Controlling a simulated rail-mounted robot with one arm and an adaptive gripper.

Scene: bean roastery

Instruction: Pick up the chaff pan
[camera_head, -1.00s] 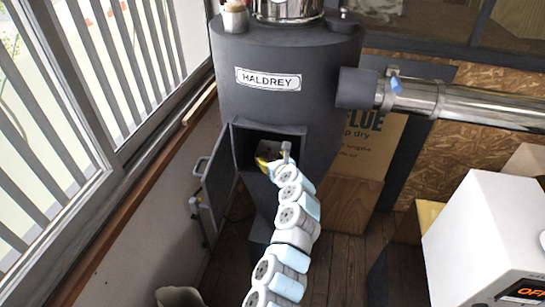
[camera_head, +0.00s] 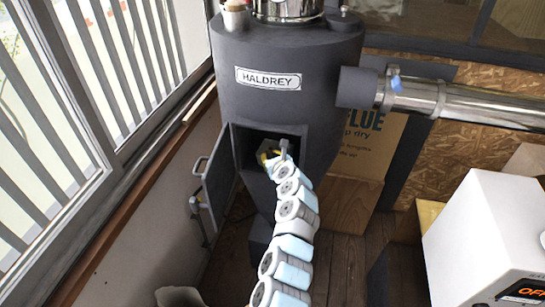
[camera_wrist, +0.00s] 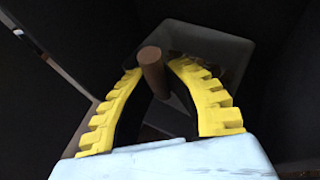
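The chaff pan (camera_wrist: 212,48) is a grey tray inside the dark opening low on the roaster's cyclone body. In the head view, part of the pan (camera_head: 267,147) shows there, mostly hidden by my gripper (camera_head: 270,158). In the wrist view, a brown rod-like handle (camera_wrist: 152,66) stands at the pan's near side. My gripper's yellow fingers (camera_wrist: 154,64) lie on either side of this handle, their tips very close to it. I cannot tell whether they press on it. The pan's lower part is hidden by the fingers and my gripper's body.
The dark HALDREY-labelled body (camera_head: 300,110) surrounds the opening. Its small door (camera_head: 218,180) hangs open on the left, close to my arm. A metal duct (camera_head: 460,104) runs right. A white machine (camera_head: 480,230) stands at lower right.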

